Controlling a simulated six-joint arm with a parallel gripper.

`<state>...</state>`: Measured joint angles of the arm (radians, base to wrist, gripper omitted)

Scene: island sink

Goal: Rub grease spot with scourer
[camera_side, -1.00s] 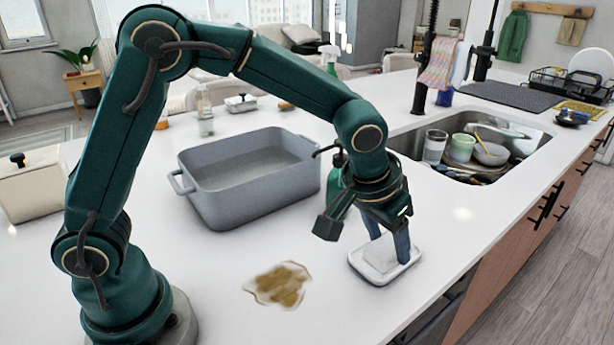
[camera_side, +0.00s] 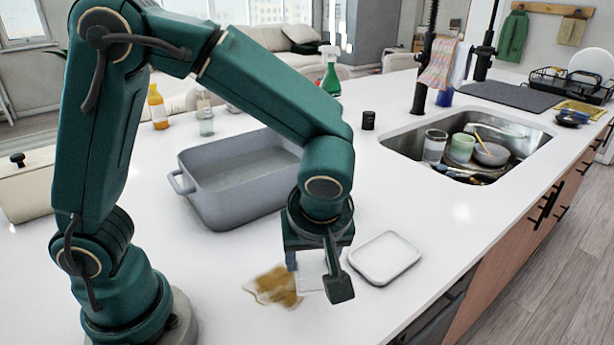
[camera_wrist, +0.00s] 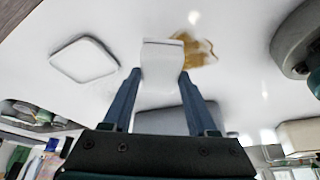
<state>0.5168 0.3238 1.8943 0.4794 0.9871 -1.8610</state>
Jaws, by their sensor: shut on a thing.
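My gripper (camera_wrist: 160,88) is shut on a white block-shaped scourer (camera_wrist: 162,62), which also shows in the side view (camera_side: 311,273), partly hidden by the gripper. The brown grease spot (camera_side: 275,286) lies on the white counter just left of the scourer. In the wrist view the grease spot (camera_wrist: 196,50) sits right beside and partly behind the scourer. I cannot tell whether the scourer touches the counter. The shallow white dish (camera_side: 385,257) is empty, to the right of my gripper.
A grey roasting pan (camera_side: 240,180) stands behind my gripper. The sink (camera_side: 466,146), holding dishes, is at the back right. A green spray bottle (camera_side: 330,75) and a small dark jar (camera_side: 368,120) stand farther back. The counter's front edge runs along the right.

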